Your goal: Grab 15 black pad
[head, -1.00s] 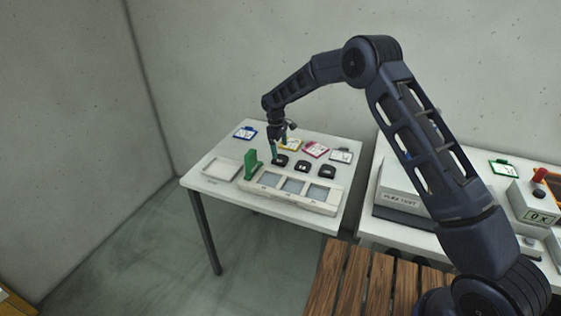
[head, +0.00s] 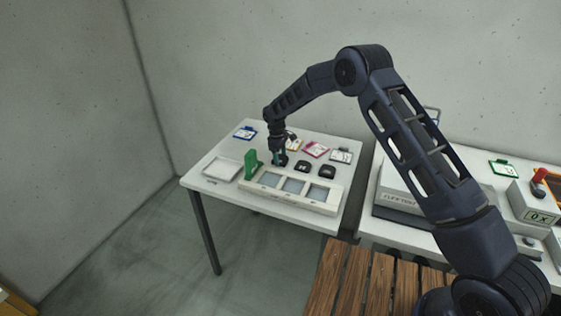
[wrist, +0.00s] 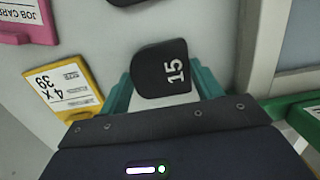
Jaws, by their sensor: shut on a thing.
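The black pad marked 15 (wrist: 160,72) sits between the two teal fingers of my gripper (wrist: 162,90) in the wrist view, and the fingers are shut on it. In the head view my gripper (head: 279,159) is low over the white table (head: 225,205), at the left end of the row of black pads. Pad 15 is mostly hidden there by the gripper. Two other black pads, a middle one (head: 302,166) and a right one (head: 327,171), lie to its right. I cannot tell whether pad 15 still touches the table.
A pale tray with several compartments (head: 255,190) lies in front of the pads, with a green upright block (head: 252,165) at its left end. A white-framed tray (head: 221,169) is further left. Job cards lie behind, including a yellow one (wrist: 62,88) and a pink one (wrist: 28,20).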

